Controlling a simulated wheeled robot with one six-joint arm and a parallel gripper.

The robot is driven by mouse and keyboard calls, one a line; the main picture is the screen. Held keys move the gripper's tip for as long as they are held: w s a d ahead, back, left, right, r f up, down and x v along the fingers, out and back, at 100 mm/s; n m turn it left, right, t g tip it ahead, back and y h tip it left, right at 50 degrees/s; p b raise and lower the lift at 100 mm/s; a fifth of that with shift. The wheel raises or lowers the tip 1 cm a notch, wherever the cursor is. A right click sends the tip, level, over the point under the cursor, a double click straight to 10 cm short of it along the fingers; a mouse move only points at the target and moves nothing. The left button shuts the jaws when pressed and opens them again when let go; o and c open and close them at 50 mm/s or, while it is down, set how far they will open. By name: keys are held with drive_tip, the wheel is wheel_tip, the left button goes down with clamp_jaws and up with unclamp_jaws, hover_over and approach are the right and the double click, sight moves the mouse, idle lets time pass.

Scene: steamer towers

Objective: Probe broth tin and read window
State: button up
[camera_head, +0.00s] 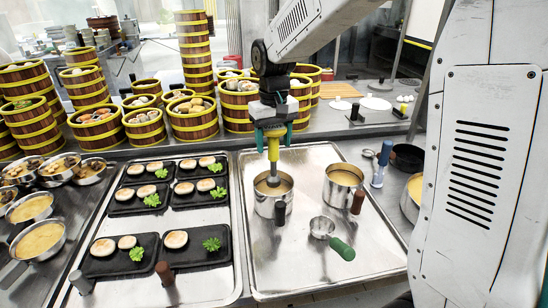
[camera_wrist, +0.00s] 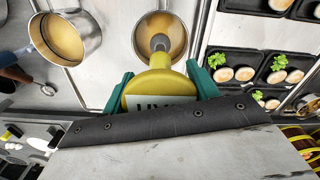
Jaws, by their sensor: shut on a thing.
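My gripper (camera_head: 273,130) is shut on a yellow probe (camera_head: 273,150), which points down over the left of two metal tins on the right tray. The probe's grey tip (camera_wrist: 160,42) is at the tan broth inside this broth tin (camera_head: 265,207); how deep it sits I cannot tell. The tin also shows in the wrist view (camera_wrist: 141,42). Green fingers (camera_wrist: 160,88) flank the yellow probe body (camera_wrist: 158,84). A pale panel with dark letters on the probe is partly hidden by my gripper, so I cannot read it whole.
A second tin (camera_head: 338,199) of broth stands to the right. A green-handled ladle (camera_head: 341,247) lies in front on the metal tray (camera_head: 300,275). Black plates (camera_head: 110,262) with buns and greens are left; steamer towers (camera_head: 196,60) stand behind. A blue-handled tool (camera_head: 381,165) is at right.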

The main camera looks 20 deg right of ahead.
sight(274, 175)
drive_tip(key=shift+f, duration=4.1)
idle(3.1)
drive_tip(key=o, duration=0.8)
drive_tip(key=c, duration=0.7)
drive_tip(key=shift+r, duration=0.15)
